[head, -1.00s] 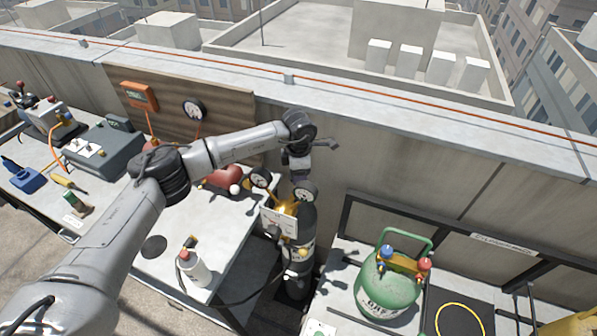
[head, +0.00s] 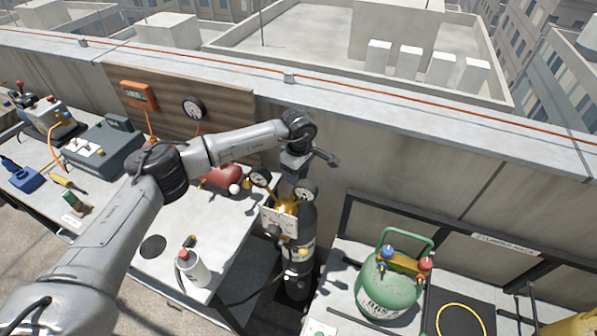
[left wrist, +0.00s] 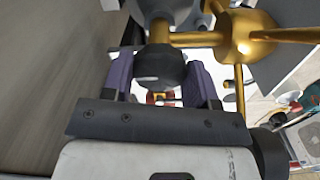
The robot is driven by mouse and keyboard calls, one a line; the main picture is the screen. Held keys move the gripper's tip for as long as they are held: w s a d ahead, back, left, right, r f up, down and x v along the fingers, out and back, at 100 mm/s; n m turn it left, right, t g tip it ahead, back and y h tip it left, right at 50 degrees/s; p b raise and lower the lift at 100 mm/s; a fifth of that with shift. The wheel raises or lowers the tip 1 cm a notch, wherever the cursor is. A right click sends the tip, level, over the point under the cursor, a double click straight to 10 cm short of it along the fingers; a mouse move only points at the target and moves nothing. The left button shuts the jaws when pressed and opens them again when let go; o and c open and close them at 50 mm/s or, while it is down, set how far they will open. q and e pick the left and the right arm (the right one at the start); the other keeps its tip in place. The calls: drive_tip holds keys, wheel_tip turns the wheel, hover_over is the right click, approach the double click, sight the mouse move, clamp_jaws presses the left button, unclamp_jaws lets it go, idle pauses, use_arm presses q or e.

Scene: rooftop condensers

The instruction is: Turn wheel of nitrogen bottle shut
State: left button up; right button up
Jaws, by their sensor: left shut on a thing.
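The nitrogen bottle (head: 307,222) is a dark upright cylinder with a pale band, standing between two tables. A brass regulator with two round gauges (head: 306,193) and a white tag (head: 278,222) is at its top. My left gripper (head: 294,178) points down at the bottle top. In the left wrist view, the black wheel (left wrist: 160,68) sits between the two purple fingers of my left gripper (left wrist: 160,82), which is shut on it. Brass fittings (left wrist: 240,40) show just beyond it. In the head view the wheel is hidden behind my wrist. My right gripper is not in view.
A green gas cylinder (head: 388,288) with a blue and a red knob stands on the right table. The parapet wall (head: 420,150) rises close behind the bottle.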

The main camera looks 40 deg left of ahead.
use_arm(q)
drive_tip(key=shift+r+m, duration=0.1)
drive_tip(key=shift+m, duration=0.2)
drive_tip(key=o, duration=0.9)
wheel_tip(320, 180, up, 14)
drive_tip(key=shift+f+p, duration=0.15)
drive_tip(key=shift+p, duration=0.15)
idle(0.6)
